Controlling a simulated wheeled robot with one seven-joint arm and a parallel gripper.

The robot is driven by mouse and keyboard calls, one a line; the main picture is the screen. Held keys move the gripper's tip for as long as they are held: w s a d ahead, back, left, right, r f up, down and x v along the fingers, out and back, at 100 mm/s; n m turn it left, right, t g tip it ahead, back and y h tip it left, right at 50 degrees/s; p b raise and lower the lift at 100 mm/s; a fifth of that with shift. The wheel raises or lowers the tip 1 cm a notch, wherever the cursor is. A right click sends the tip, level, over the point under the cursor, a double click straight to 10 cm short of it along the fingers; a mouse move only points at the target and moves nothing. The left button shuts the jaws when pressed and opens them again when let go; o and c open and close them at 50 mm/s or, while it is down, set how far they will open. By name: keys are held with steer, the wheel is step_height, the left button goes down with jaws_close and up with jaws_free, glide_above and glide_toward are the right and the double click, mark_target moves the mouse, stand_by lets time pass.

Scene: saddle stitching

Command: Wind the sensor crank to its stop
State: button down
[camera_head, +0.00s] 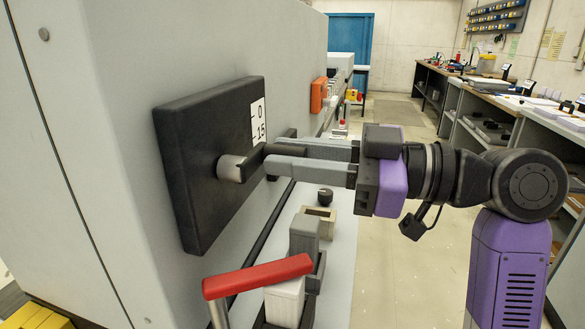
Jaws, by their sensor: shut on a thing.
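The sensor crank is on a black plate (205,185) fixed to the side of the grey machine. Its pale round hub (231,167) sticks out of the plate, with a dark crank arm (252,160) running from it toward the right. A white scale (258,121) marked 0 and 15 is at the plate's upper right. My gripper (275,160) reaches in from the right, its grey fingers level and shut on the crank's dark handle (289,150). The fingers partly hide the handle and the crank arm's far end.
Below my gripper, a red-handled lever (258,276) and grey blocks (304,236) stand on a pale ledge (341,250). A black knob (325,196) is behind them. An orange box (319,95) is farther along the machine. Workbenches line the right; the floor between is clear.

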steer(key=shift+r, duration=0.1)
stand_by(0.3)
steer(key=c, duration=1.2)
jaws_free()
steer(key=shift+c, duration=0.2)
steer(key=v, duration=0.8)
